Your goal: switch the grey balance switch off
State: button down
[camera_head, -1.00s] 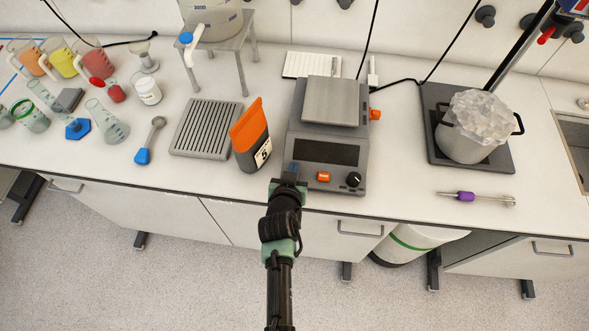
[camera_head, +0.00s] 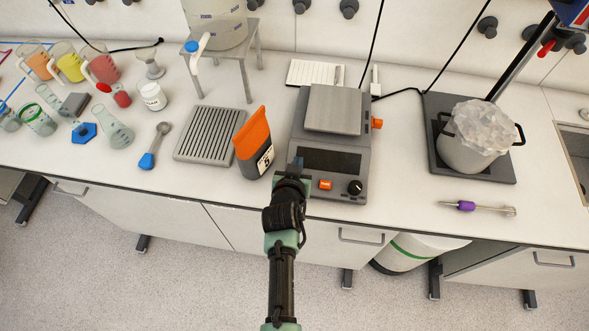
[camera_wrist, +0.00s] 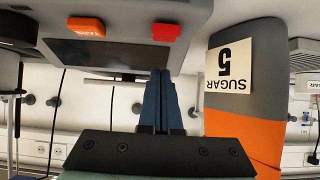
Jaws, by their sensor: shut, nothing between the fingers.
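The grey balance (camera_head: 367,165) stands on the bench, with a flat metal pan on top. Its front panel has a dark display, an orange button (camera_head: 325,185) and a black knob. The wrist view shows the panel upside down, with the labelled orange button (camera_wrist: 86,27) and a plain red switch (camera_wrist: 165,32) nearer the sugar bottle. My gripper (camera_head: 297,163) covers the red switch's place in the head view. My gripper's blue fingers (camera_wrist: 161,74) are shut and empty, in front of the display's edge, in line with the red switch. I see no contact with it.
A ridged grey tray (camera_head: 178,153) lies further left. A pot (camera_head: 470,155) on a dark plate and a purple-handled tool (camera_head: 466,206) are to the right.

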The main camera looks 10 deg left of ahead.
jog(key=shift+w+r+p, duration=0.15)
jog(key=shift+r+p, duration=0.05)
jog(key=shift+r, duration=0.45)
jog(key=shift+w+r+p, duration=0.15)
jog(key=shift+r, duration=0.45)
jog(key=b+v, duration=0.1)
jog(key=v, duration=0.8)
jog(key=shift+s, duration=0.3)
